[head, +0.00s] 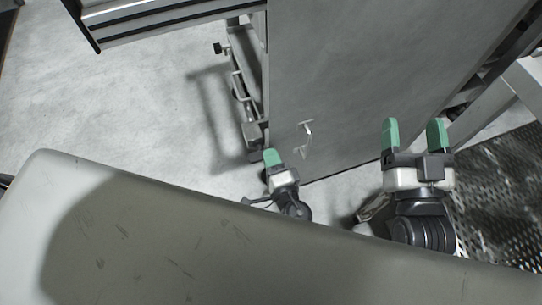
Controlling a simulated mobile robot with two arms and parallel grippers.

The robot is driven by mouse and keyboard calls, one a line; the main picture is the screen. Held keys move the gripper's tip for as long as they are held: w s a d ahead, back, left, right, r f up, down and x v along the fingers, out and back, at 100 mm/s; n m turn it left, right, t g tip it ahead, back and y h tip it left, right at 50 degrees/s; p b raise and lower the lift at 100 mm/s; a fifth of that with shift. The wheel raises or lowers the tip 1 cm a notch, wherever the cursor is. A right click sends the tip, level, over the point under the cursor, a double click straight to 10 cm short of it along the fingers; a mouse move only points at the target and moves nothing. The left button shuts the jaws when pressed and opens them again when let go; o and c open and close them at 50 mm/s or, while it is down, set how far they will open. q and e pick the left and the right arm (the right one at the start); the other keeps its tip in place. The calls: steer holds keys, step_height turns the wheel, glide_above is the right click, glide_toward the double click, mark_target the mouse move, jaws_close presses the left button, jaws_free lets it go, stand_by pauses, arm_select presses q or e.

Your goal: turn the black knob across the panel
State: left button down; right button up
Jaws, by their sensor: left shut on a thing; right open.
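A large grey panel (375,70) fills the upper middle, with a small bright metal handle (307,137) near its lower left. I cannot clearly make out the black knob on the panel. A small black part (218,48) shows on the metal frame left of the panel. My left gripper (272,157) is at the panel's lower left corner, seen side-on with one green fingertip showing. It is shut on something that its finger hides. My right gripper (414,135) is open and empty, both green fingertips up, in front of the panel's lower right side.
A metal frame (243,85) stands along the panel's left edge. A slatted metal piece (170,18) juts in at the top left. A perforated metal plate (500,190) lies at the right. The concrete floor (110,110) at the left is clear.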

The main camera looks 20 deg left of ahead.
arm_select(q)
steer(key=c, duration=1.2)
jaws_free()
steer(key=shift+o, duration=0.2)
steer(key=shift+s+d, duration=0.1)
steer(key=v, duration=1)
steer(key=shift+s+d+p, duration=0.25)
steer(key=shift+p, duration=0.2)
arm_select(e)
steer(key=shift+w+d+f+g+h, duration=0.1)
steer(key=shift+f+g+h, duration=0.05)
steer(key=shift+f+g, duration=0.5)
steer(key=shift+d+f+g+h, duration=0.1)
steer(key=shift+f+g+h, duration=0.05)
steer(key=shift+f+g, duration=0.45)
